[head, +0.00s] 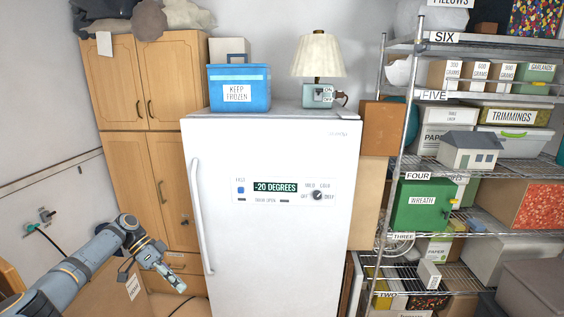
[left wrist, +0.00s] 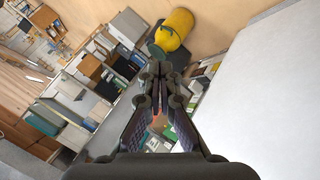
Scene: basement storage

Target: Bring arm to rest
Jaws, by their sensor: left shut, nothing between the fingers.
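My left arm comes in from the lower left in the head view. Its gripper (head: 179,284) is in front of the wooden cabinet, left of the white freezer (head: 270,240). The fingers are shut and empty and point down to the right. In the left wrist view the same gripper (left wrist: 158,95) shows its fingers together with nothing between them. The freezer door is shut, with a long handle at its left edge and a display reading -20 DEGREES. My right gripper is in neither view.
A wooden cabinet (head: 140,140) stands behind my left arm. A blue KEEP FROZEN cooler (head: 240,75) and a lamp (head: 317,58) stand on the freezer. Metal shelves at the right hold boxes and a green WREATH box (head: 420,215). A cardboard box (head: 110,290) is beside the arm.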

